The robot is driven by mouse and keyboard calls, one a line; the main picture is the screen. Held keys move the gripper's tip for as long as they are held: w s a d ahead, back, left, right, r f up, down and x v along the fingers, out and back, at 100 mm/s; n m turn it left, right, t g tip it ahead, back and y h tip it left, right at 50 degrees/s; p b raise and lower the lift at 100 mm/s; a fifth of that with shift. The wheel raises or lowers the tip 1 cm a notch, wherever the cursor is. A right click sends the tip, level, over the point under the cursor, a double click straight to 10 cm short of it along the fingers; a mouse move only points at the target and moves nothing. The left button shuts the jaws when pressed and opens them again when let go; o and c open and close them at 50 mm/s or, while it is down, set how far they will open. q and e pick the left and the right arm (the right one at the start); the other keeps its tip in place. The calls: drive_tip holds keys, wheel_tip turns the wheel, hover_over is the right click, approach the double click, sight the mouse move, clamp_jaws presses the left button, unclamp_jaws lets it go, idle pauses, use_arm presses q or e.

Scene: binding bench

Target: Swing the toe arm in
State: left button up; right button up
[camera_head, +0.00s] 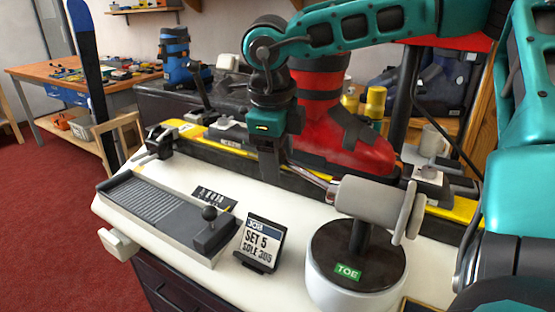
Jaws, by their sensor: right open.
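The toe arm (375,207) is a pale grey cylinder with a flat end disc. It sits on a dark post above a round white pedestal (330,275) with a black top and a green TOE label. My right gripper (270,168) points down by the rod's far end, in front of the red boot (340,120). It is open; its fingers are dark and partly merge with the background, so I cannot tell if they touch the rod. My left gripper is out of view.
A yellow and black ski (230,147) lies across the white bench (180,178) behind the toe arm. A grey slide scale (165,205) with a black knob and a job card (261,243) stand at the front. A blue boot (176,68) is behind.

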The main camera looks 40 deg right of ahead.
drive_tip(key=shift+f, duration=0.15)
drive_tip(key=shift+c, duration=0.2)
clamp_jaws()
idle(0.4)
